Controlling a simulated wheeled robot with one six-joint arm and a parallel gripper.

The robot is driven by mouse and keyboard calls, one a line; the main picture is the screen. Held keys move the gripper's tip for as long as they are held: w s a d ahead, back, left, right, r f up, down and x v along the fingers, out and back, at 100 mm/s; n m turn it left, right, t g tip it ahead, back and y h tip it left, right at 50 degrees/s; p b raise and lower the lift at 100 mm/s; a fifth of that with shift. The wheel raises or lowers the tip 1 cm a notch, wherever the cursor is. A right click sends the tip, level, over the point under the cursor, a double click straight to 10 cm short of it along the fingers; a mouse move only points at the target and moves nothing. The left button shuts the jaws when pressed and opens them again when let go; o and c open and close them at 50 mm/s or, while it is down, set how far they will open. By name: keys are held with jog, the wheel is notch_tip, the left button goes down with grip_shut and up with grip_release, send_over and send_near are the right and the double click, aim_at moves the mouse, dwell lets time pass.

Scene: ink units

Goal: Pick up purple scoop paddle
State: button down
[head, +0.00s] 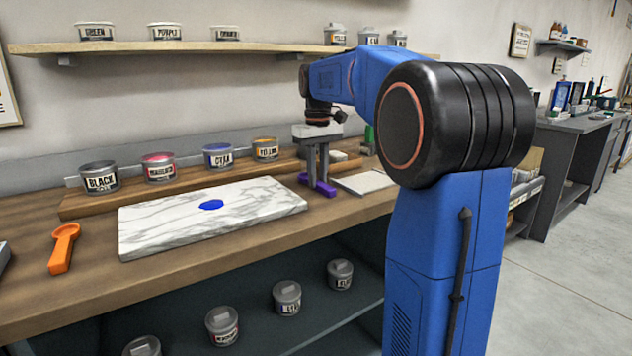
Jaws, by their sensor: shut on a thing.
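My gripper (317,176) points straight down over the wooden counter, just right of the marble slab. Its two grey fingers are shut on the purple scoop paddle (326,189). Only small purple parts show around the fingertips; the rest is hidden by the fingers. The paddle is low, at about counter height; I cannot tell whether it touches the counter.
The marble slab (146,226) bears a blue ink blob (211,204). An orange scoop (63,248) lies at left. Ink tubs, such as the black one (100,178), stand on a wooden riser behind. A pale flat plate (366,182) lies right of the gripper.

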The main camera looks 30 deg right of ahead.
aim_at(318, 181)
notch_tip(318, 181, up, 10)
dwell(0.5)
